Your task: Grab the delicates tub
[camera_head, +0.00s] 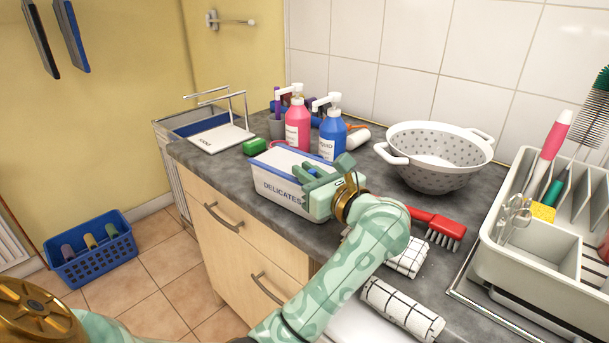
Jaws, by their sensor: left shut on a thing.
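The delicates tub (280,196) is a whitish box with a blue rim and the label DELICATES on its front. It sits on the grey counter near the front edge. My left gripper (309,181) is shut on the tub at its right end, with green fingers over the rim and the wrist to the right. The gripper hides the tub's right end. Whether the tub is lifted at all cannot be told. My right gripper is not in view.
A pink bottle (298,126) and a blue bottle (332,136) stand just behind the tub. A green sponge (254,147) lies to its left. A white colander (438,160), red brush (434,220) and dish rack (545,245) are to the right.

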